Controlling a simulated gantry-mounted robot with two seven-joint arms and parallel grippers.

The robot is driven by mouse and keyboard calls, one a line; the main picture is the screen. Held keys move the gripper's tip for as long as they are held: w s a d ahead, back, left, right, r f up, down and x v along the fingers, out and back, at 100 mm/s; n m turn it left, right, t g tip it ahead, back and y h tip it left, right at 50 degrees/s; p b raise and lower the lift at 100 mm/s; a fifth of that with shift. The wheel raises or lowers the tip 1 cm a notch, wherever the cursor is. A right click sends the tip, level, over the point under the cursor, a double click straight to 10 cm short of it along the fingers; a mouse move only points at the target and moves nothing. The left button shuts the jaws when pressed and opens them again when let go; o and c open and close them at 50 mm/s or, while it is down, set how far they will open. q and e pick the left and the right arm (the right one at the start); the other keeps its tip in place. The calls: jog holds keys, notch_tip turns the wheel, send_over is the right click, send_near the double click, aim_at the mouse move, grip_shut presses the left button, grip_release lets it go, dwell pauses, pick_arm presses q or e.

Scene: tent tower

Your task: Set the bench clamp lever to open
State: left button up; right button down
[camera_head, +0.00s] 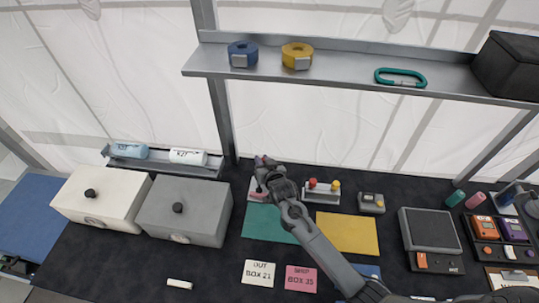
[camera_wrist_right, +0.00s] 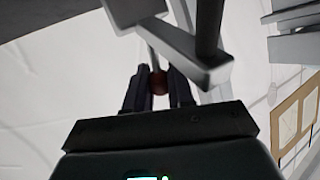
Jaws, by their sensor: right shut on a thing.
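My right gripper (camera_head: 264,165) reaches over the middle of the bench in the head view. The knob joins a thin grey rod, seemingly the clamp lever, which runs up toward grey metal bars (camera_wrist_right: 185,48). In the head view the gripper and wrist hide most of the clamp; a pale base (camera_head: 254,187) shows beside them. The lever's exact angle cannot be told. My left gripper is not in view.
A small panel with red and yellow knobs (camera_head: 321,192) stands close right of my arm. A grey box (camera_head: 183,208) stands to the left. Green (camera_head: 262,224) and yellow (camera_head: 348,233) mats lie in front. A shelf (camera_head: 340,69) runs above the back.

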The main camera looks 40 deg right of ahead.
jog(key=g+y+p, duration=0.1)
jog(key=p, duration=0.1)
jog(key=w+d+f+m+g+y+p, duration=0.1)
jog(key=g+p, duration=0.1)
jog(key=w+d+m+g+y+p, duration=0.1)
jog(key=g+p, duration=0.1)
jog(key=p, duration=0.1)
jog(key=shift+w+d+f+y, duration=0.15)
jog(key=shift+f+y, duration=0.1)
jog(key=shift+y, duration=0.15)
jog(key=shift+d+f+m+g, duration=0.1)
jog(key=shift+f+m+g, duration=0.25)
jog(key=shift+g, duration=0.25)
jog(key=shift+y, duration=0.3)
jog(key=shift+f, duration=0.15)
jog(key=c, duration=1.3)
grip_release()
jog(key=shift+o, duration=1.4)
jog(key=shift+w, duration=0.15)
